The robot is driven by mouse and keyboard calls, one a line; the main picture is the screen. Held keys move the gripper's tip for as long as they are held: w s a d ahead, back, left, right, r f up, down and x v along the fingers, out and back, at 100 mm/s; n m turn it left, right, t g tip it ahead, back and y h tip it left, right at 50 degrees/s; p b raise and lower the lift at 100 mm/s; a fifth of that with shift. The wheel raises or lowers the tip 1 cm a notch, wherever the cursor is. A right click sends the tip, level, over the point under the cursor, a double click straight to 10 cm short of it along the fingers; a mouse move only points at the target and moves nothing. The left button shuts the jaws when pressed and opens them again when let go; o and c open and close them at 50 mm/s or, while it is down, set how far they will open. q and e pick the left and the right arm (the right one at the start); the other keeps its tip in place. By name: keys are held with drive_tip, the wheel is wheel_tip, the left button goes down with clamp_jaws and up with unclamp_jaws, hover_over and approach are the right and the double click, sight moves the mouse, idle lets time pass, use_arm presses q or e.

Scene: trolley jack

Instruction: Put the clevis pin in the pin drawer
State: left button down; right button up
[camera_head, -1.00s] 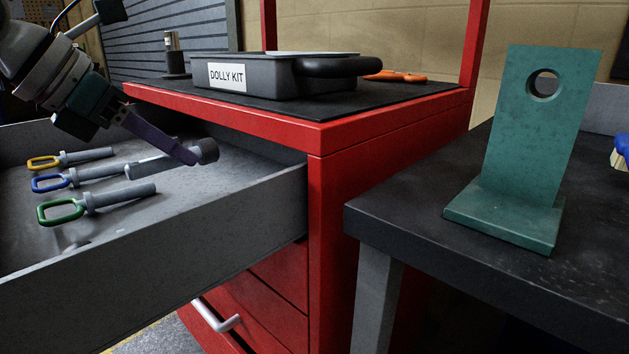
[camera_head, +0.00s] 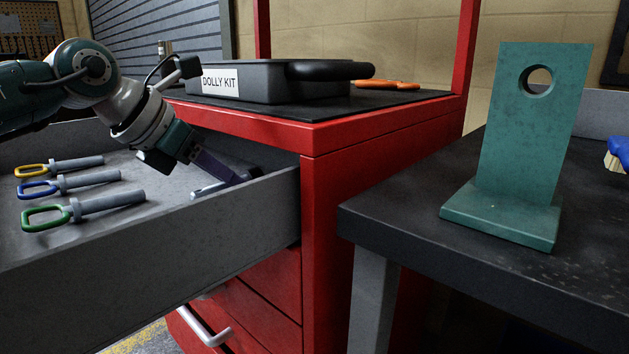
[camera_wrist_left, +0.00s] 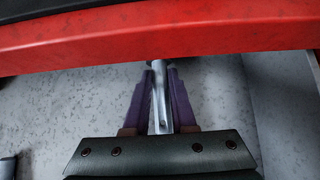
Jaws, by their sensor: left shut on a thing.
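The grey metal clevis pin (camera_wrist_left: 159,98) lies between the two purple fingers of my left gripper (camera_wrist_left: 160,92) in the left wrist view. In the head view my left gripper (camera_head: 232,174) reaches down into the right end of the open grey pin drawer (camera_head: 262,212). It is shut on the pin, and part of the pin's shaft (camera_head: 207,190) shows beside the fingers. The pin is low inside the drawer, behind the front wall. I cannot tell whether it touches the drawer floor. My right gripper is not in view.
Pins with yellow (camera_head: 30,171), blue (camera_head: 38,189) and green (camera_head: 44,217) loop handles lie in the drawer's left part. The red cabinet's top edge (camera_head: 300,135) overhangs close to my gripper. A green bracket (camera_head: 527,140) stands on the dark table (camera_head: 400,222).

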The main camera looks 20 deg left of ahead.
use_arm(q)
drive_tip(key=shift+s+f, duration=0.1)
drive_tip(key=shift+f, duration=0.35)
drive_tip(key=shift+s+a, duration=0.1)
drive_tip(key=shift+s, duration=0.05)
drive_tip(key=shift+f, duration=0.15)
drive_tip(key=c, duration=0.7)
unclamp_jaws()
drive_tip(key=shift+c, duration=0.2)
